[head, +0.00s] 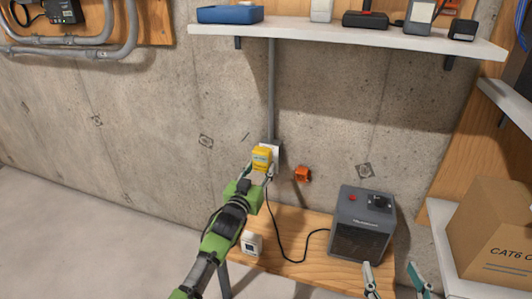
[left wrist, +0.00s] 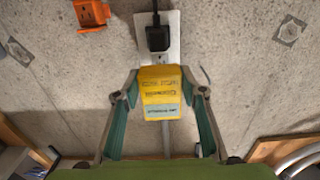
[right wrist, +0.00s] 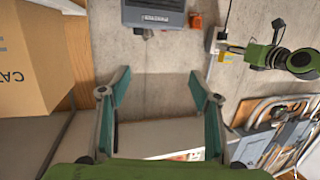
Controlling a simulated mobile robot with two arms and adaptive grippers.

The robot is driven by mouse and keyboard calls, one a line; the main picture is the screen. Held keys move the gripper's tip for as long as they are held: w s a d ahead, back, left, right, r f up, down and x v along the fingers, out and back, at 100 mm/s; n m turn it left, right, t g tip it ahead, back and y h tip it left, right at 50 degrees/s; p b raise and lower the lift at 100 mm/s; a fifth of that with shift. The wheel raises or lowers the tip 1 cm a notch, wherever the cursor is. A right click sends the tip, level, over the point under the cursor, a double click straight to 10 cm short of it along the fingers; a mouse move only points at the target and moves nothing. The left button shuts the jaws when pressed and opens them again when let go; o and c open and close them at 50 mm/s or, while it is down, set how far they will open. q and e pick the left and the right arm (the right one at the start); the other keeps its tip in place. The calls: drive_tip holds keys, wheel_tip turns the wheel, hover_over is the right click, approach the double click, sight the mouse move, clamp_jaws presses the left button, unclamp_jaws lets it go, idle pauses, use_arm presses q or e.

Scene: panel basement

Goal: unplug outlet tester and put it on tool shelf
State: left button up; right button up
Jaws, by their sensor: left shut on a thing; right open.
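The yellow outlet tester (head: 262,155) is at the wall outlet (head: 275,150), overlapping its plate. My left gripper (head: 260,169) is shut on the tester. In the left wrist view the tester (left wrist: 160,88) sits between the fingertips, and a black plug (left wrist: 157,36) is in the outlet's other socket. I cannot tell whether the tester's prongs are in the socket. The tool shelf (head: 340,34) is a white board high on the wall. My right gripper (head: 391,272) is open and empty at the lower right; its open fingers also show in the right wrist view (right wrist: 157,82).
The shelf holds a blue tray (head: 230,14) and several tools, with gaps between them. Below are a wooden bench (head: 300,260), a dark heater (head: 362,222), a white device (head: 251,243), an orange outlet box (head: 302,174) and a hanging black cord. A cardboard box (head: 490,225) stands right.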

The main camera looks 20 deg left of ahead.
use_arm(q)
drive_tip(key=shift+s+r, duration=0.1)
drive_tip(key=shift+s, duration=0.3)
drive_tip(key=shift+s+p, duration=0.25)
drive_tip(key=shift+p, duration=0.25)
use_arm(e)
drive_tip(key=shift+s+d+f+g+h, duration=0.2)
drive_tip(key=shift+s+f+g, duration=0.25)
drive_tip(key=shift+f, duration=0.45)
drive_tip(key=shift+s+d+f+g+h, duration=0.1)
drive_tip(key=shift+s+d+f+g, duration=0.2)
drive_tip(key=shift+f, duration=0.55)
drive_tip(key=shift+s+d+f+g+h, duration=0.1)
drive_tip(key=shift+s+f+g, duration=0.4)
drive_tip(key=shift+f, duration=0.4)
drive_tip(key=shift+w, duration=0.1)
drive_tip(key=shift+r, duration=0.1)
